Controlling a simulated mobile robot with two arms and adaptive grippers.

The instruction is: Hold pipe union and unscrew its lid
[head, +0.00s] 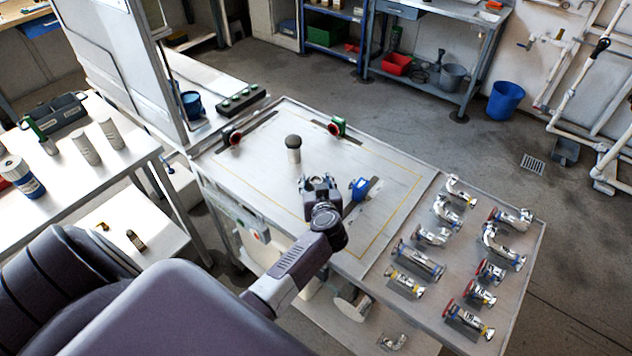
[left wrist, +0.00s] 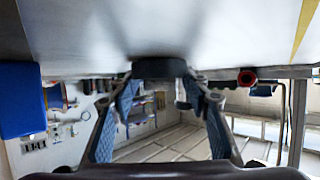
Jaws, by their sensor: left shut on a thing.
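My left gripper (head: 320,184) is low over the middle of the worktable, just in front of a pale post with a black cap (head: 293,145). In the left wrist view, its two blue-padded fingers (left wrist: 160,82) close at the tips on a dark round piece (left wrist: 158,67). This looks like part of the pipe union. The fingers and arm hide most of it in the head view, so I cannot tell the lid from the body. My right gripper is in neither view.
A blue fixture (head: 360,188) stands right of my left gripper; it also shows in the left wrist view (left wrist: 20,100). Several metal pipe fittings (head: 418,260) lie on the right. The marked area between is mostly bare.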

